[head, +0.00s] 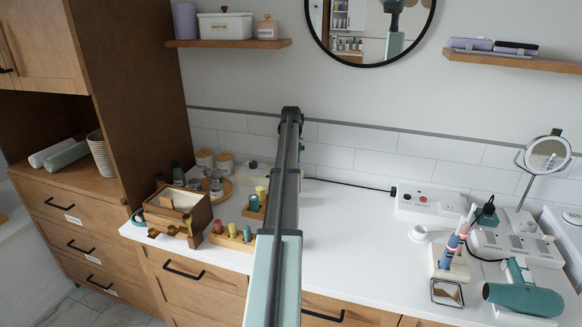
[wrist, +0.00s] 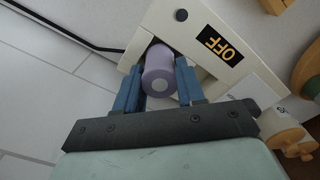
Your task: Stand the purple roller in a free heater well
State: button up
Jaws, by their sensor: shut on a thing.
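The purple roller (wrist: 159,76) is between the blue fingers of my gripper (wrist: 160,85) in the wrist view, its pale round end toward the camera. My gripper is shut on it. A cream heater box (wrist: 158,21) with an OFF display lies just beyond the roller. The roller overlaps a dark opening in the box; I cannot tell whether its far end is inside. A small dark round spot shows near the display. In the head view my arm hides the gripper and roller, and the white box (head: 258,172) behind the wooden rack is partly covered.
Wooden racks (head: 232,241) with several coloured rollers and a wooden box (head: 178,211) stand left of my arm. Jars stand behind them. A white power strip (head: 430,202), a teal hair dryer (head: 523,297) and a mirror stand (head: 547,155) are at right. The middle counter is clear.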

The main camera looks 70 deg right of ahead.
jog(key=shift+f, duration=0.6)
jog(key=shift+f, duration=0.15)
jog(key=o, duration=1)
jog(key=shift+o, duration=0.2)
notch_tip(320, 180, up, 12)
jog(key=shift+r, duration=0.2)
